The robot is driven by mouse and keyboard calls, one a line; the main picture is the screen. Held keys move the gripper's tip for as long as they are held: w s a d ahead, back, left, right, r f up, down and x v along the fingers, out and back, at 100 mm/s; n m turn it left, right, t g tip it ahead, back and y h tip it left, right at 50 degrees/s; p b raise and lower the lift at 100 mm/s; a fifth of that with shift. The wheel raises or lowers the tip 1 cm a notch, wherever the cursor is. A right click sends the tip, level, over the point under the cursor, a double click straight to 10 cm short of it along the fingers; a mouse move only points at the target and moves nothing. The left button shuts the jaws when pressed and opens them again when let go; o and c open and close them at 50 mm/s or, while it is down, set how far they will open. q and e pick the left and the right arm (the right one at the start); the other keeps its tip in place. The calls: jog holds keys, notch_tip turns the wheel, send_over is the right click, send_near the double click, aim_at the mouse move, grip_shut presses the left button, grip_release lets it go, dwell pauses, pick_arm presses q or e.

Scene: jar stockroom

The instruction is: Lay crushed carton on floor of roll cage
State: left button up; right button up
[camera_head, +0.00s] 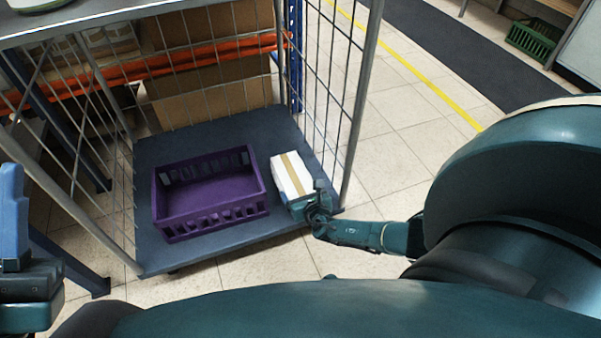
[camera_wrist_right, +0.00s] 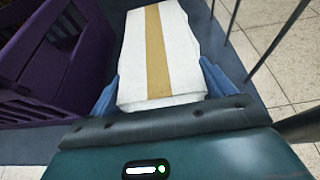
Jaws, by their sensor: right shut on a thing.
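The crushed carton (camera_head: 291,174) is white with a tan tape strip along its middle. It is over the dark floor of the roll cage (camera_head: 225,129), right of a purple crate. My right gripper (camera_head: 311,199) is shut on the carton's near end. In the right wrist view the carton (camera_wrist_right: 157,52) sits between two blue fingers of the right gripper (camera_wrist_right: 160,90). I cannot tell whether its underside touches the cage floor. My left gripper (camera_head: 14,225) shows only partly at the left edge, with one blue finger upright; its opening is not clear.
The purple crate (camera_head: 172,224) stands empty on the cage floor; it also shows in the right wrist view (camera_wrist_right: 57,50). Wire mesh side walls (camera_head: 327,85) rise left and right of the cage. Tan boxes on an orange-beamed rack (camera_head: 215,103) stand behind. Tiled floor is clear to the right.

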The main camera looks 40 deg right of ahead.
jog(key=o, duration=0.9)
jog(key=shift+f, duration=0.1)
jog(key=shift+r, duration=0.2)
jog(key=p+v, duration=0.3)
jog(key=v, duration=0.2)
jog(key=shift+r+p, duration=0.15)
jog(key=shift+p, duration=0.2)
pick_arm(q)
notch_tip(320, 180, down, 8)
jog(key=n+g+y+p, duration=0.1)
jog(key=n+y+p, duration=0.2)
jog(key=n+y, duration=0.5)
jog(key=shift+s+d, duration=0.2)
jog(key=shift+d, duration=0.2)
pick_arm(e)
jog(key=shift+f+v, duration=0.1)
jog(key=shift+v, duration=1.6)
jog(key=shift+f+v, duration=0.15)
jog(key=shift+v, duration=1.55)
jog(key=shift+s, duration=0.1)
